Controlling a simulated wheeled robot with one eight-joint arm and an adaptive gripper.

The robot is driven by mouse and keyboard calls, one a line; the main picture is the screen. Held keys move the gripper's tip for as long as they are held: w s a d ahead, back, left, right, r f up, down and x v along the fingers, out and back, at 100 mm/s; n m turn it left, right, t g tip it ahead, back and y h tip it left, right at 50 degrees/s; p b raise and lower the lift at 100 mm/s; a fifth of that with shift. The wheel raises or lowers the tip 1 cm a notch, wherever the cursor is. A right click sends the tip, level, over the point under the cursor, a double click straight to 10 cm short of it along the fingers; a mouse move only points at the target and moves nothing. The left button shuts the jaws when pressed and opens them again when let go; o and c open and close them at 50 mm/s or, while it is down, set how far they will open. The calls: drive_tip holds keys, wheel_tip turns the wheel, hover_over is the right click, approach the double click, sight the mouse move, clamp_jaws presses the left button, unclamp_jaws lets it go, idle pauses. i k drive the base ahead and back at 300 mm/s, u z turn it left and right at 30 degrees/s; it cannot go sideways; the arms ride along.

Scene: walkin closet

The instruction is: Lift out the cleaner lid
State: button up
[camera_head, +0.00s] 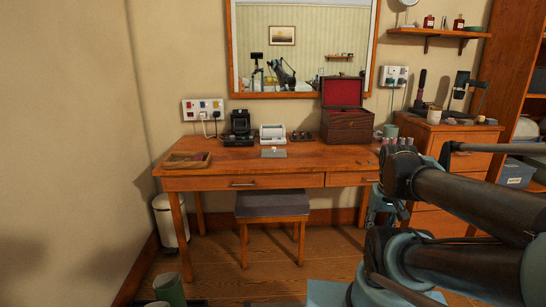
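A small white-and-grey box-like device (272,133), which may be the cleaner, stands at the back of the wooden desk, left of the red-lined chest. Whether a lid is on it is too small to tell. A flat grey plate (273,153) with a small light spot on it lies on the desk in front of it; I cannot tell whether this is the lid. My arm's dark links fill the lower right, in front of the desk's right end and the drawers. I cannot make out my gripper's fingers, and nothing held shows.
A black device (240,128) stands left of the white one. An open dark chest (347,124) stands to the right, near small dark items (300,137). A wooden tray (187,160) lies at the desk's left. A stool (271,205) stands in front. The desk's front middle is clear.

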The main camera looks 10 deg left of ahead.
sight(274, 152)
drive_tip(key=i, duration=1)
